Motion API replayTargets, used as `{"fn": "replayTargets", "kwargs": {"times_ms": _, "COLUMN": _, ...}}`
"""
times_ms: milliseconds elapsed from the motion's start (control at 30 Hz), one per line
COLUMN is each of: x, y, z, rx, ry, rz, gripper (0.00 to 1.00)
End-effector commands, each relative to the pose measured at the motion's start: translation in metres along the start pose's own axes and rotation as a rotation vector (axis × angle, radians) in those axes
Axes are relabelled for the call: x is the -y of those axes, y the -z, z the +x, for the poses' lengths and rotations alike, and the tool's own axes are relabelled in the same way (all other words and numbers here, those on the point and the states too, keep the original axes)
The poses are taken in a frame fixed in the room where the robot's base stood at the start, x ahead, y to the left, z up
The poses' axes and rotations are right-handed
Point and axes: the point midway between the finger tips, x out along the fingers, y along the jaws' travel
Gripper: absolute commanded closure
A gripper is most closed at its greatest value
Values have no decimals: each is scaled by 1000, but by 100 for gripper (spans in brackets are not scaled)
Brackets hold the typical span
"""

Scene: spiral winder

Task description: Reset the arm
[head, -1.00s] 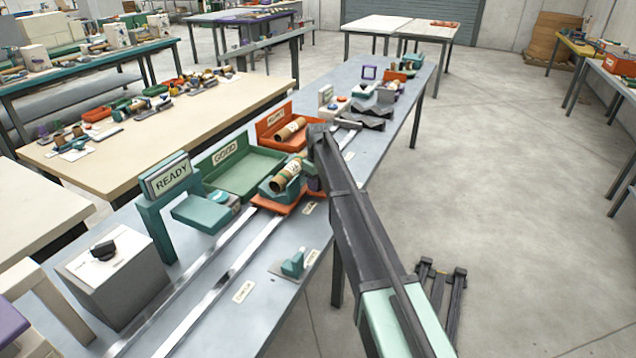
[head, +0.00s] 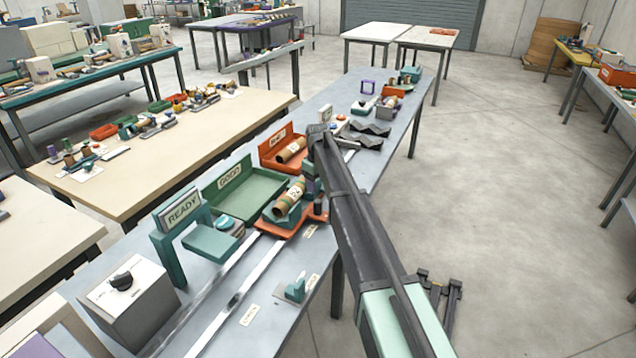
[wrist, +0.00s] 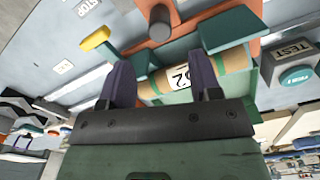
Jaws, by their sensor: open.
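A brown cardboard tube (head: 289,197) with a white number label lies in a teal cradle on an orange carriage (head: 284,228) on the bench rails. In the wrist view the tube (wrist: 212,71) lies beyond the fingers, between teal cradle parts. My gripper (wrist: 162,80) is open, its two dark fingers spread apart and empty. Whether a finger touches the cradle is hard to tell. In the head view my arm reaches over the bench's right edge, and its fingers are mostly hidden.
A green GOOD tray (head: 247,197) and an orange tray (head: 270,160) holding another tube stand behind the carriage. A teal READY stand (head: 184,209) and a grey box with a black knob (head: 122,282) are to the left. Open floor (head: 500,200) lies right.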

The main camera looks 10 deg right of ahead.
Motion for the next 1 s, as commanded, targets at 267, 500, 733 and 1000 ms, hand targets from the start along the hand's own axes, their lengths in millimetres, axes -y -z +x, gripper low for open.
{"fn": "replayTargets", "kwargs": {"times_ms": 267, "x": 0, "y": 0, "z": -2, "rx": 0, "ry": 0, "rz": 0, "gripper": 42}}
{"fn": "replayTargets", "kwargs": {"times_ms": 500, "x": 50, "y": -70, "z": -2, "rx": 1, "ry": 0, "rz": 274, "gripper": 42}}
{"fn": "replayTargets", "kwargs": {"times_ms": 733, "x": 177, "y": -254, "z": -2, "rx": 1, "ry": -1, "rz": 583, "gripper": 42}}
{"fn": "replayTargets", "kwargs": {"times_ms": 1000, "x": 239, "y": -345, "z": -2, "rx": 1, "ry": -1, "rz": 639, "gripper": 42}}
